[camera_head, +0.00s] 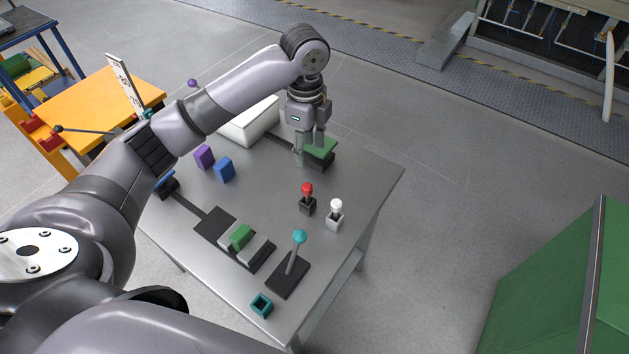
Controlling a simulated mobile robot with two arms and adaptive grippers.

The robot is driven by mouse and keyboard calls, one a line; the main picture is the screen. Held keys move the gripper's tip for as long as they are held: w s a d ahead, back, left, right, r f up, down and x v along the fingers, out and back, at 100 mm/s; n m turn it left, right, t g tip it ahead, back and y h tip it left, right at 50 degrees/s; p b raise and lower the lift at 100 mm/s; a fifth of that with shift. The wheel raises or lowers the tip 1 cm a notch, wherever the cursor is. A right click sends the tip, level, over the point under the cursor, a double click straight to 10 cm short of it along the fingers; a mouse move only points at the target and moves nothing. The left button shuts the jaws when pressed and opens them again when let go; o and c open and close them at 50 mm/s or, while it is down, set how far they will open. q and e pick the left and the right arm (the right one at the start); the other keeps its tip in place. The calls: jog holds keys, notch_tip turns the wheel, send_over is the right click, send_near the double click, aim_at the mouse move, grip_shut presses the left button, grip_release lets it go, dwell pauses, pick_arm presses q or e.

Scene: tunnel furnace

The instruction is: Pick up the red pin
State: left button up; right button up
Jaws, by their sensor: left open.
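The red pin (307,189) stands upright in a small dark block (308,207) on the grey table (365,183), right of the table's middle. A white pin (336,207) stands in a light block just right of it. My left gripper (309,155) hangs fingers down above the table, farther back than the red pin and apart from it. It is open, with nothing seen between its fingers. A green-topped dark block (321,150) is right behind the fingers. My right gripper is not in view.
A teal-knobbed lever (299,238) and a teal open box (262,304) stand near the front. A green block (240,237) lies on a dark fixture. Purple (204,157) and blue (224,169) blocks and a white box (249,124) are left and behind. Table centre is clear.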

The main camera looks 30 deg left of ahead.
pick_arm(q)
send_over(307, 194)
jog(key=f, duration=0.4)
jog(key=w+f+p, duration=0.1)
jog(key=f, duration=0.1)
jog(key=shift+a+f, duration=0.35)
notch_tip(307, 194, down, 3)
jog(key=shift+w+f, duration=0.2)
jog(key=shift+f, duration=0.85)
notch_tip(307, 194, down, 4)
jog(key=shift+f+p, duration=0.2)
jog(key=shift+p, duration=0.55)
jog(key=shift+f, duration=0.2)
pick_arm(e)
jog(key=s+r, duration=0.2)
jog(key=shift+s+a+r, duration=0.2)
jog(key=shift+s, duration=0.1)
pick_arm(q)
jog(key=shift+c, duration=0.2)
grip_shut()
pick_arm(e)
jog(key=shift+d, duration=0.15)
